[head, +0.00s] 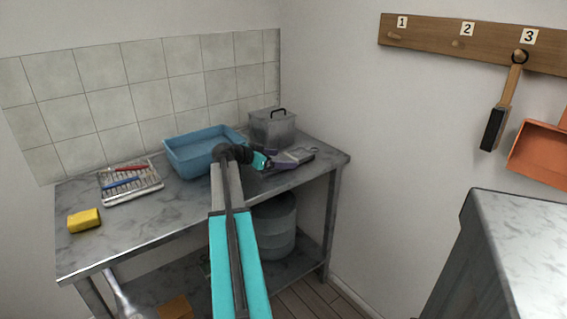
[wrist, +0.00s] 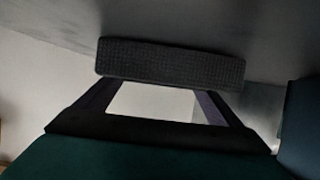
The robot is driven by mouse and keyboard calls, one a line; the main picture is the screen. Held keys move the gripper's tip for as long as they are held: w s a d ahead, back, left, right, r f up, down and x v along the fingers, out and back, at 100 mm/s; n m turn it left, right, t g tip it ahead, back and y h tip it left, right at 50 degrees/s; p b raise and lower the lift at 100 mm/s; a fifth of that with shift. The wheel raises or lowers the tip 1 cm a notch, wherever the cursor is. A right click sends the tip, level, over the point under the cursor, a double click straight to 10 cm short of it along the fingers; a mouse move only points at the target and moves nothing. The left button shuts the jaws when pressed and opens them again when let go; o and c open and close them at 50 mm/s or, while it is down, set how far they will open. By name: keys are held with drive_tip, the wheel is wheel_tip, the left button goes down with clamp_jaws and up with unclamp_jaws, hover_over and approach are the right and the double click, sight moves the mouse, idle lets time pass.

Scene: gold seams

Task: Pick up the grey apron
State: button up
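I cannot make out a grey apron in either view. My gripper (head: 292,159) is stretched out low over the right end of the worktop, in front of a grey metal box. In the wrist view two purplish-grey gripper parts run forward to a dark, textured bar (wrist: 170,62). I cannot tell whether this bar is part of the gripper or a separate thing. A pale surface shows between the two parts. Nothing like cloth is seen in the gripper, and whether it is open or shut is unclear.
The worktop (head: 130,232) holds a yellow sponge (head: 84,220), a rack (head: 131,184) with coloured tools, a blue basin (head: 205,150) and the grey metal box (head: 272,128). A wooden rail (head: 440,36), numbered 1 to 3, bears a brush (head: 501,110). A grey cabinet (head: 520,240) stands right.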

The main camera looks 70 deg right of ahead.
drive_tip(key=c, duration=1.1)
drive_tip(key=shift+r, duration=0.2)
drive_tip(key=shift+c, duration=0.2)
drive_tip(key=shift+r, duration=1.4)
drive_tip(key=shift+a+r, duration=0.2)
drive_tip(key=shift+r, duration=0.05)
drive_tip(key=a, duration=0.5)
drive_tip(key=a+r, duration=0.1)
drive_tip(key=a, duration=0.9)
drive_tip(key=shift+a+r, duration=0.2)
drive_tip(key=shift+a, duration=0.1)
